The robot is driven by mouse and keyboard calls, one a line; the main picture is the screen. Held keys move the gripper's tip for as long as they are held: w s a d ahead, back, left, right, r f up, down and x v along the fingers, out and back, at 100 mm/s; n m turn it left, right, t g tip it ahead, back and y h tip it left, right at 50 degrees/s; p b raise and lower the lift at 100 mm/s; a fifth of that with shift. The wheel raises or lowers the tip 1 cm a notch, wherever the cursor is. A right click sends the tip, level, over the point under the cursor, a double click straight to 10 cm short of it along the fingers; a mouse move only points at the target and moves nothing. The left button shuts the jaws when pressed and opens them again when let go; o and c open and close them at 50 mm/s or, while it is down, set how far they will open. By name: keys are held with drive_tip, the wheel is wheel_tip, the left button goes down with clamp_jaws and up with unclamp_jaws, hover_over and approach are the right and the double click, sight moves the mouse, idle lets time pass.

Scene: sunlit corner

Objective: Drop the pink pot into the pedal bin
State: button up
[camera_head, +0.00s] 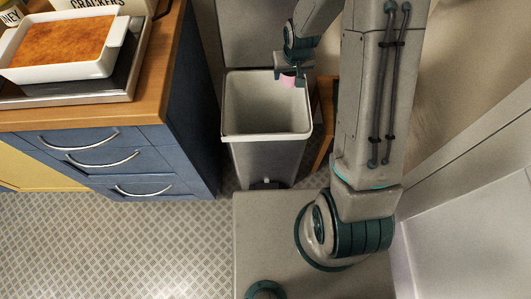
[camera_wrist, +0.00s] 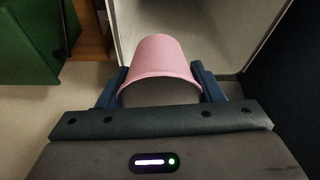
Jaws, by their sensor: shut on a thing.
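The pink pot (camera_wrist: 160,58) is held between the two fingers of my gripper (camera_wrist: 160,88), which is shut on it. In the head view the small pink pot (camera_head: 287,81) shows just below my gripper (camera_head: 288,76), over the right back part of the bin's opening. The pedal bin (camera_head: 266,157) is grey with a pale inside, its lid raised at the back and its pedal at the front bottom. In the wrist view, a pale bin wall (camera_wrist: 133,28) shows beyond the pot. The pot's exact height against the rim is hard to tell.
A blue drawer cabinet (camera_head: 130,163) with a wooden top stands left of the bin. On it are a tray (camera_head: 121,84) and a white dish (camera_head: 65,72) of baked food. A wooden piece (camera_head: 326,110) stands right of the bin. Patterned floor (camera_head: 110,240) is clear at front left.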

drive_tip(key=w+a+f+b, duration=0.1)
drive_tip(key=a+f+b, duration=0.1)
drive_tip(key=f+b, duration=0.4)
drive_tip(key=w+a+f+n+b, duration=0.1)
drive_tip(key=a+f+b, duration=0.2)
drive_tip(key=f+b, duration=0.4)
drive_tip(key=shift+w+a+f, duration=0.2)
drive_tip(key=shift+a+f, duration=0.1)
drive_tip(key=shift+f, duration=0.25)
drive_tip(key=o, duration=1)
drive_tip(key=shift+o, duration=0.2)
drive_tip(key=shift+r, duration=0.1)
drive_tip(key=p+v, duration=0.2)
drive_tip(key=v, duration=1.1)
drive_tip(key=shift+d+r+p, duration=0.3)
drive_tip(key=shift+s, duration=0.1)
